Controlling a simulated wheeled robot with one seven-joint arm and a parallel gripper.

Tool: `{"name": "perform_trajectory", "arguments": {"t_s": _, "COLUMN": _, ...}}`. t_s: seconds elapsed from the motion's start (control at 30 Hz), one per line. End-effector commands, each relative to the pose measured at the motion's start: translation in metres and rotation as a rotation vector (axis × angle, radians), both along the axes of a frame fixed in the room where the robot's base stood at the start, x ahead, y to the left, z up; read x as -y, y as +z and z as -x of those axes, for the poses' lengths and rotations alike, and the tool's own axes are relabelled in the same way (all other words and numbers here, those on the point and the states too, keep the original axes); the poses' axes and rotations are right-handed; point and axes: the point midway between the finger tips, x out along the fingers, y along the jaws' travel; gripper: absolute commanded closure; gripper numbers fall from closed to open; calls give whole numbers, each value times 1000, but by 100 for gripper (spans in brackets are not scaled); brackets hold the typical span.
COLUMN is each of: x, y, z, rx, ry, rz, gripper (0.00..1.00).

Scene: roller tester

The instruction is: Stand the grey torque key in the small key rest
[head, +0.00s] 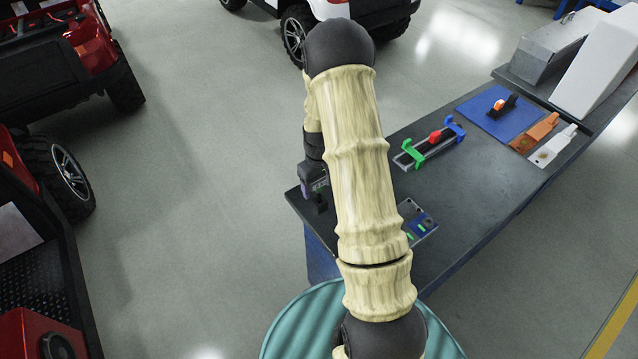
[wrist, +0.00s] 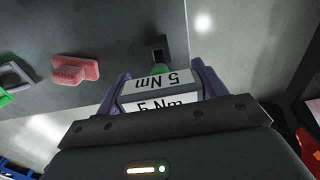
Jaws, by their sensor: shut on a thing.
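My gripper (head: 314,188) is over the near left corner of the dark bench, partly behind my arm. In the wrist view my gripper (wrist: 163,88) is shut on the grey torque key (wrist: 160,103), a pale block marked "5 Nm" with a green part at its far end. A small dark block with a square opening, which looks like the key rest (wrist: 157,50), stands just beyond the green end. It also seems to show under my gripper in the head view (head: 320,204). I cannot tell whether the key touches the rest; the opening looks empty.
On the bench are a rail with green and blue clamps (head: 428,145), a panel (head: 420,222) partly behind my arm, and a blue mat (head: 487,117). The bench's left edge is close.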

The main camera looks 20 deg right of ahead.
Motion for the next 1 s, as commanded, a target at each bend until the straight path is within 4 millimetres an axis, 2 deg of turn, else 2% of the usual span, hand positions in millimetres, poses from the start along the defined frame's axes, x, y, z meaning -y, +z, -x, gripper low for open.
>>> {"name": "perform_trajectory", "arguments": {"t_s": 1.0, "x": 1, "y": -25, "z": 0, "rx": 0, "ry": -1, "rz": 0, "gripper": 84}}
